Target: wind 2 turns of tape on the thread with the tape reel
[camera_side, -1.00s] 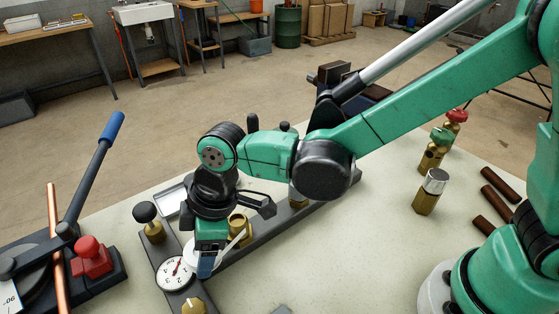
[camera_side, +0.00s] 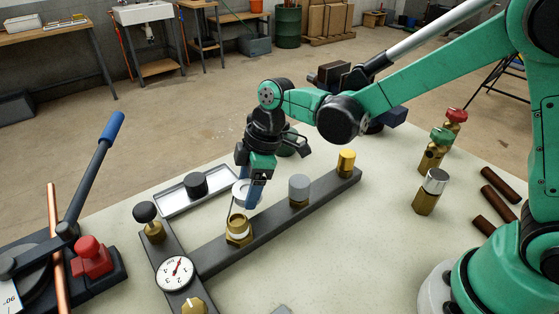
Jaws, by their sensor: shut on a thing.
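The tape reel, a white disc (camera_side: 241,187), is in my gripper (camera_side: 255,197), which is shut on it behind and slightly right of the brass fitting. A thin strip of tape seems to run from the reel down to the fitting. The brass fitting with the thread (camera_side: 238,236) stands upright on the dark grey bar, with a pale band around its upper part. How many turns lie on it cannot be told. The gripper's fingers partly hide the reel.
A grey cylinder (camera_side: 299,188) and a yellow-topped fitting (camera_side: 346,161) stand farther along the bar. A gauge (camera_side: 175,273) and a black-knobbed valve (camera_side: 149,222) are to the left. A shallow tray (camera_side: 172,204) holds a dark cylinder (camera_side: 196,185).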

